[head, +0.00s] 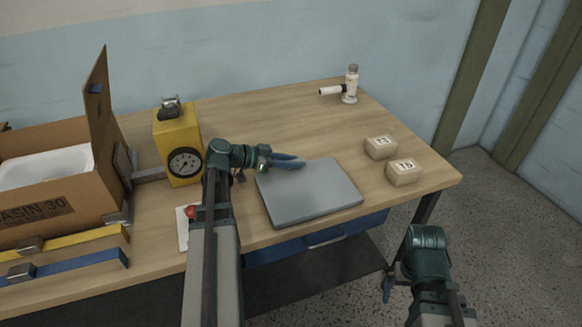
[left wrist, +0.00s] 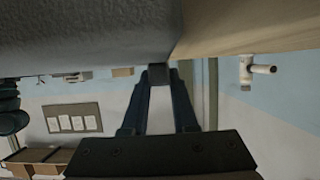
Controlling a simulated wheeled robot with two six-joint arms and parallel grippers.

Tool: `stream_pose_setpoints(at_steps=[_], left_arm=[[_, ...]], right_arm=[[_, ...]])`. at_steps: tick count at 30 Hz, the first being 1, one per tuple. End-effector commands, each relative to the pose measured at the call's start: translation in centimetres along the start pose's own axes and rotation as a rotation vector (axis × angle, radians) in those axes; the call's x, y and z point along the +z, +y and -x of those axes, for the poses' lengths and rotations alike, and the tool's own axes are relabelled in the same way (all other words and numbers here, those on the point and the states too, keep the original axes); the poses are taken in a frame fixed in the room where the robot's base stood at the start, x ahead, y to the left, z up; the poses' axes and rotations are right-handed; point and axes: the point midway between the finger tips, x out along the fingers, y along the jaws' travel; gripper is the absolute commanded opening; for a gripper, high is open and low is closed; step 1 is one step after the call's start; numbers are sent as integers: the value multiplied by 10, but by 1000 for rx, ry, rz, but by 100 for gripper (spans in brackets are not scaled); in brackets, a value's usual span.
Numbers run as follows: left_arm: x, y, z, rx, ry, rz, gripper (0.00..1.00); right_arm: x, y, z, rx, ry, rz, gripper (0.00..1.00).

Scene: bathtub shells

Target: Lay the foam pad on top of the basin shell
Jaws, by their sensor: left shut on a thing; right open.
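The foam pad (head: 308,193) is a flat grey slab at the front middle of the table in the head view. Its grey textured face (left wrist: 80,35) fills the upper left of the left wrist view. My left gripper (head: 290,161) is shut on the pad at its far left edge; its fingertips (left wrist: 158,78) meet a small dark grey part there. I cannot tell whether the pad rests flat or is slightly raised. The white basin shell (head: 45,167) sits inside an open cardboard box at the left. My right gripper (head: 389,287) is open and empty, off the table's front right.
The cardboard box (head: 60,210) has a tall raised flap (head: 97,120). A yellow gauge box (head: 178,146) stands between it and the pad. Blue and yellow bars (head: 75,266) lie in front.

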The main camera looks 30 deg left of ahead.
Motion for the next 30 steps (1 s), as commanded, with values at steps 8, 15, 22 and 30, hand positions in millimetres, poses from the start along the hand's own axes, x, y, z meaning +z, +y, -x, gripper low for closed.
stream_pose_setpoints(at_steps=[8, 15, 22, 30], left_arm=[[2, 0, -1, 0, 0, 0, 0], [1, 0, 0, 0, 0, 0, 57], [1, 0, 0, 0, 0, 0, 57], [-2, 0, 31, -4, 0, 1, 57]], right_arm=[[0, 0, -2, 0, 0, 0, 100], [0, 0, -1, 0, 0, 0, 100], [0, 0, -1, 0, 0, 0, 100], [1, 1, 13, 0, 0, 0, 100]])
